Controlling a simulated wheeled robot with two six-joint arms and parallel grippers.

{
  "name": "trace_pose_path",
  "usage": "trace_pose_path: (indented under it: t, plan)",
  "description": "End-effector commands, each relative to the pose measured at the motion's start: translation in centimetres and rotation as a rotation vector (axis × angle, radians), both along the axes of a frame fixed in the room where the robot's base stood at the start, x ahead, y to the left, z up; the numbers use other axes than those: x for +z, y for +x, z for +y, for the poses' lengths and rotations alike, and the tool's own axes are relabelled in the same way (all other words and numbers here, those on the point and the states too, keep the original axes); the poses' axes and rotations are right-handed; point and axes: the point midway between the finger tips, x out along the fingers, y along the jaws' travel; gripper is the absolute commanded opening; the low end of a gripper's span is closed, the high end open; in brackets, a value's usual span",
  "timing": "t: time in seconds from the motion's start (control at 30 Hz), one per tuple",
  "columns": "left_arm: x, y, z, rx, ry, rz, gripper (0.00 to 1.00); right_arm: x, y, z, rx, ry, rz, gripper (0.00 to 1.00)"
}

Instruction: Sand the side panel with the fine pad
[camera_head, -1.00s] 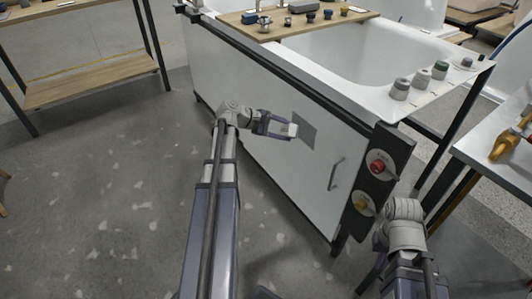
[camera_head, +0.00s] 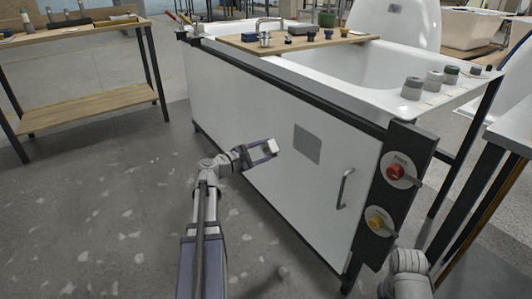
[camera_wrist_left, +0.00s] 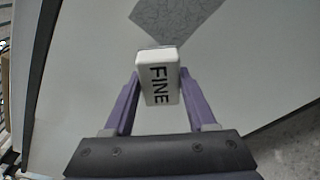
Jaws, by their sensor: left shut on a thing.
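The white side panel (camera_head: 240,113) runs along the front of the bathtub unit and bears a square grey patch (camera_head: 307,144). My left gripper (camera_head: 263,151) is shut on the small white fine pad (camera_head: 271,146), left of the patch. In the left wrist view the pad (camera_wrist_left: 158,72) reads "FINE" and sits between the purple fingers. The cracked-looking grey patch (camera_wrist_left: 172,14) lies just beyond the pad's far end there. I cannot tell whether the pad touches the panel. Only part of my right arm shows at the lower right; its gripper is out of view.
A door handle (camera_head: 345,188) sticks out right of the patch. A dark control plate (camera_head: 396,196) with red and yellow knobs stands at the panel's right end. A wooden workbench (camera_head: 85,105) is at the back left. The floor before the panel is clear.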

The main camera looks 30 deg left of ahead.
Motion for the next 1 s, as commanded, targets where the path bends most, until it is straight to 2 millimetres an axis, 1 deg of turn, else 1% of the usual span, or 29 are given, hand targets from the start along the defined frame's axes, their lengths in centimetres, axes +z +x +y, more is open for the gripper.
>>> trace_pose_path:
  t: [0.27, 0.6, 0.7, 1.0]
  plan:
    - [0.0, 1.5, -0.6, -0.002, 0.0, 0.001, 0.12, 0.0, 0.0, 0.0, 0.0, 0.0, 0.0, 0.0]
    - [0.0, 4.6, -1.9, -0.002, 0.001, 0.0, 0.12, 0.0, 0.0, 0.0, 0.0, 0.0, 0.0, 0.0]
    - [0.0, 5.2, -2.1, -0.002, 0.001, 0.0, 0.12, 0.0, 0.0, 0.0, 0.0, 0.0, 0.0, 0.0]
    - [0.0, 5.5, -2.3, -0.001, 0.0, 0.001, 0.12, 0.0, 0.0, 0.0, 0.0, 0.0, 0.0, 0.0]
